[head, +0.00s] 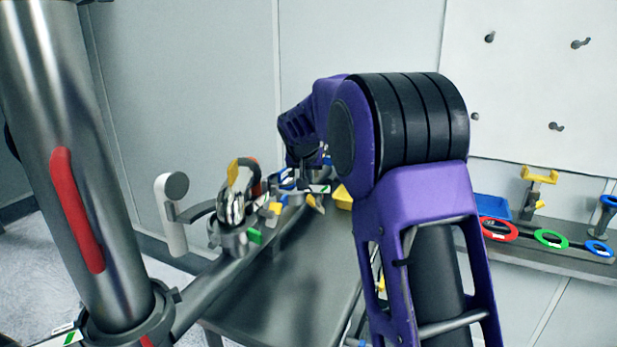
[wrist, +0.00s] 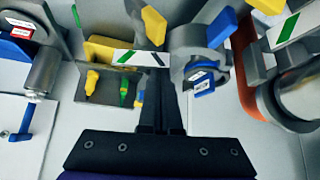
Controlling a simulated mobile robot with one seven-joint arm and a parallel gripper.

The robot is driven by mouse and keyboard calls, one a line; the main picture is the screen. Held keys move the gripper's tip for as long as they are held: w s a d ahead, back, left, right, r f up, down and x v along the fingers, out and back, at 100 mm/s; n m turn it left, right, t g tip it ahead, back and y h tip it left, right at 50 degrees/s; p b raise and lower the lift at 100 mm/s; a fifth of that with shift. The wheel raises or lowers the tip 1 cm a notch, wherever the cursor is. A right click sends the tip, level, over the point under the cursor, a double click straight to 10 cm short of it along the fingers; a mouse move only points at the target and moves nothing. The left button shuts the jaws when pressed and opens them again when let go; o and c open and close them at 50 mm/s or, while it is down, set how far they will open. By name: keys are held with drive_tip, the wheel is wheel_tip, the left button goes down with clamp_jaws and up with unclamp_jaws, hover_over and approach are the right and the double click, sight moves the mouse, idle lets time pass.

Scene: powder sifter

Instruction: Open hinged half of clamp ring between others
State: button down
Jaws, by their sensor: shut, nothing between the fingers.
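In the wrist view my gripper (wrist: 161,88) is shut and empty, its dark fingers pointing up the picture. Just right of the fingertips is a grey clamp ring (wrist: 184,58) with a blue tab and a yellow handle. It lies between a blue-marked grey fitting on the left and an orange-edged ring (wrist: 258,98) on the right. I cannot tell whether the fingers touch the middle ring, or how far its hinged half is open. In the head view the clamp parts (head: 290,181) are small and crowded below my wrist, and my fingers are not clear.
A grey metal pipe (head: 80,170) with a red handle stands at the left. A grey table (head: 285,305) has clear room in front. A yellow bin (wrist: 108,50) is behind the fingers. A right shelf (head: 565,262) holds red, green and blue rings.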

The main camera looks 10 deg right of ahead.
sight(305, 192)
drive_tip(key=shift+f, duration=0.1)
drive_tip(key=shift+s+a+m+g+h+b, duration=0.4)
drive_tip(key=shift+s+a+m+h+b, duration=0.75)
drive_tip(key=shift+b, duration=1.05)
drive_tip(key=shift+s+a+m+y, duration=0.15)
drive_tip(key=shift+s+m+y, duration=0.1)
drive_tip(key=shift+s, duration=0.05)
